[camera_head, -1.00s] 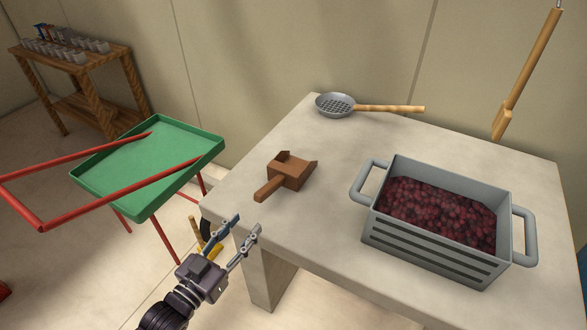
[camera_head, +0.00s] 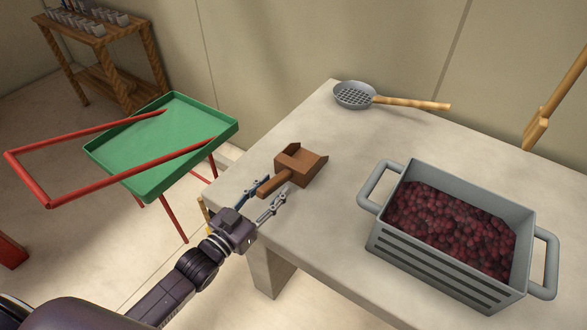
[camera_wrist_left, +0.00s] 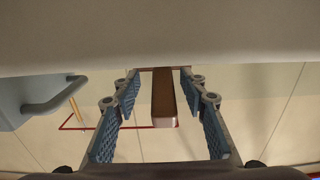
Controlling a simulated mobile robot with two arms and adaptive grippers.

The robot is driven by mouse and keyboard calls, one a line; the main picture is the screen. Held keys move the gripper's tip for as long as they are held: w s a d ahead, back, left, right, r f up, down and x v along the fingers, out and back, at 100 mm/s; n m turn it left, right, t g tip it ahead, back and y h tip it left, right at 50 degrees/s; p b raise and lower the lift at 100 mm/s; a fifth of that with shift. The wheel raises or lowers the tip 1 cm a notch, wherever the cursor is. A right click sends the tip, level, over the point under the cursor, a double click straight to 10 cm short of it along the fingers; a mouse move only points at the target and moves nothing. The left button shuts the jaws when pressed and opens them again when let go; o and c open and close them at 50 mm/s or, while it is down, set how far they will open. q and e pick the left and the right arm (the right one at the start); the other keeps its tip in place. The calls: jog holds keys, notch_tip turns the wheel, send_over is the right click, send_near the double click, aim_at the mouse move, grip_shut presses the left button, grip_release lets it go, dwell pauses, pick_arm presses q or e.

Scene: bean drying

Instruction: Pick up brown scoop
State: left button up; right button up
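The brown scoop (camera_head: 304,164) lies on the stone table, its handle pointing toward the front left. My left gripper (camera_head: 270,194) is open, with its two fingers on either side of the scoop's handle. In the left wrist view, the handle (camera_wrist_left: 164,98) shows between the blue-padded fingers (camera_wrist_left: 160,120), with gaps on both sides. The scoop's body is not clearly visible there. My right gripper is not in view.
A grey crate (camera_head: 396,252) of dark red berries stands on the table (camera_head: 335,215) to the right. A strainer (camera_head: 355,95) with a wooden handle lies at the back. A green tray cart (camera_head: 160,145) with red handles stands left of the table.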

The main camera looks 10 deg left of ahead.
aim_at(285, 172)
pick_arm(q)
jog(key=shift+x, duration=1.8)
jog(key=shift+a+r, duration=0.15)
grip_shut()
